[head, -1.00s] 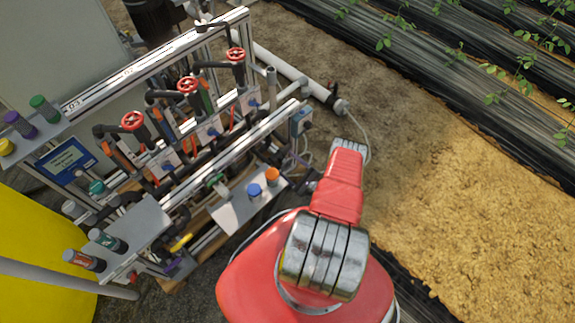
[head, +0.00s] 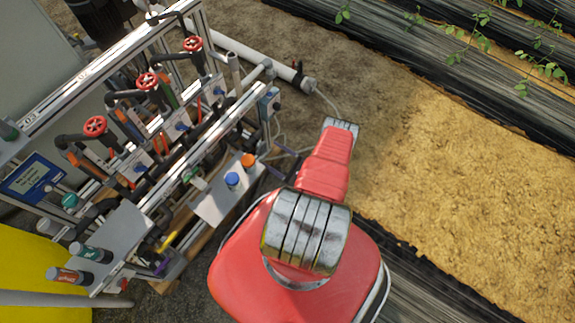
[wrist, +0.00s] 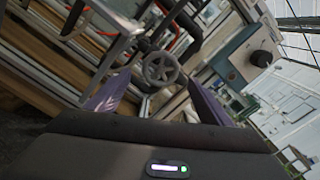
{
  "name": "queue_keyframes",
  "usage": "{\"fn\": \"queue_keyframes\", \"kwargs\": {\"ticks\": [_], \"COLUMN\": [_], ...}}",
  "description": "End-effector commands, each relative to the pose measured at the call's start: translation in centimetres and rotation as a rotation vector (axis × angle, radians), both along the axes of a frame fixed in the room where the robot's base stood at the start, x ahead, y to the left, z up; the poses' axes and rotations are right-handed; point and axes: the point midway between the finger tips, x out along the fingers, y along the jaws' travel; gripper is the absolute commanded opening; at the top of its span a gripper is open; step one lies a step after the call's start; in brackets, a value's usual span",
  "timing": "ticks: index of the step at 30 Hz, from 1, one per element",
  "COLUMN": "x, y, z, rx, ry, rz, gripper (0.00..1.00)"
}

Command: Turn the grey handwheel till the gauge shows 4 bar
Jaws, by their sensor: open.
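The grey handwheel (wrist: 160,69) is a spoked wheel near the middle of the wrist view, ahead of my gripper. My gripper (wrist: 159,78) has its two purple fingers spread, one on each side of the wheel in the picture. I cannot tell how far the wheel is from the fingertips; no contact shows. In the head view my own red arm hides most of the gripper, and I cannot make out the grey handwheel there. No gauge face is readable in either view.
The skid frame (head: 150,22) carries several red handwheels (head: 147,81) and pipes. A grey box with a black knob (wrist: 261,58) stands right of the wheel. Open soil lies to the right.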

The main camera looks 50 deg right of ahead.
Motion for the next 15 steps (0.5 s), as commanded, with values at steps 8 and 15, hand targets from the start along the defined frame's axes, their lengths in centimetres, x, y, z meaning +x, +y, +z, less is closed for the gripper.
{"fn": "queue_keyframes", "kwargs": {"ticks": [8, 15], "x": [-3.3, -5.9], "y": [-0.2, -0.2], "z": [0.0, 0.0], "rx": [0.001, 0.001], "ry": [0.0, 0.0], "rz": [-0.004, -0.004], "gripper": [0.74, 0.74]}}
